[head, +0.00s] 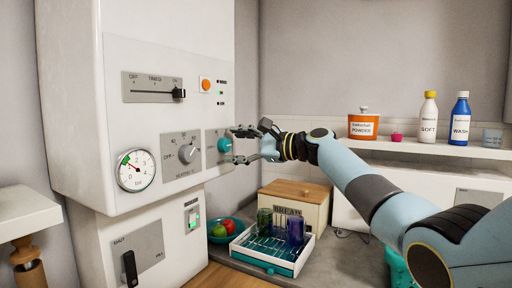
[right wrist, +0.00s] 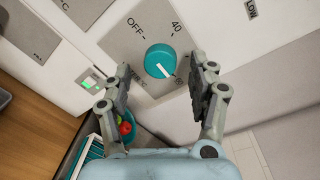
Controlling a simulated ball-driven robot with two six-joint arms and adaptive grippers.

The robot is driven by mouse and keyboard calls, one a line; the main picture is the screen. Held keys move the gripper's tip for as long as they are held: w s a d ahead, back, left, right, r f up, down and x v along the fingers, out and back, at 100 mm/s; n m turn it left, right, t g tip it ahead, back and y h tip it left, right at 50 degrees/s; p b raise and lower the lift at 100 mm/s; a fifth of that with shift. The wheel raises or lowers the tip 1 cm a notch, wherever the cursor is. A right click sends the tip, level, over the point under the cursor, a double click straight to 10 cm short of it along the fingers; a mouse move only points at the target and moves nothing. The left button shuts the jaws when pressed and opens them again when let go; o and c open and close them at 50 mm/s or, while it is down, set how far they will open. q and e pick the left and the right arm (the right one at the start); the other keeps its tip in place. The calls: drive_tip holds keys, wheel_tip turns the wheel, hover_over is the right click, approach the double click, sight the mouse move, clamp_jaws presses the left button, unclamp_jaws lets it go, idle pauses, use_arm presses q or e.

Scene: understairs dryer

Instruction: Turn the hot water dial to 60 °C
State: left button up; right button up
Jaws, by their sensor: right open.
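The hot water dial is a teal round knob (head: 224,145) on a grey plate at the right of the white boiler panel. In the right wrist view the knob (right wrist: 160,61) carries a white pointer mark aimed toward the lower right. "OFF" shows at its upper left and "40" at its upper right; other print below is partly hidden or too small to read. My right gripper (head: 240,146) is open in front of the dial. In the right wrist view its fingers (right wrist: 161,75) stand on either side of the knob, with gaps visible. My left gripper is not in view.
Left of the dial are a grey knob (head: 188,153), a pressure gauge (head: 136,170) and a slider (head: 153,88). An orange button (head: 205,84) is above. Below stand a teal bowl (head: 213,238), a rack with glasses (head: 272,258) and a bread box (head: 300,198).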

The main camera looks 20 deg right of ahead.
drive_tip(key=v, duration=1)
drive_tip(key=shift+d, duration=0.1)
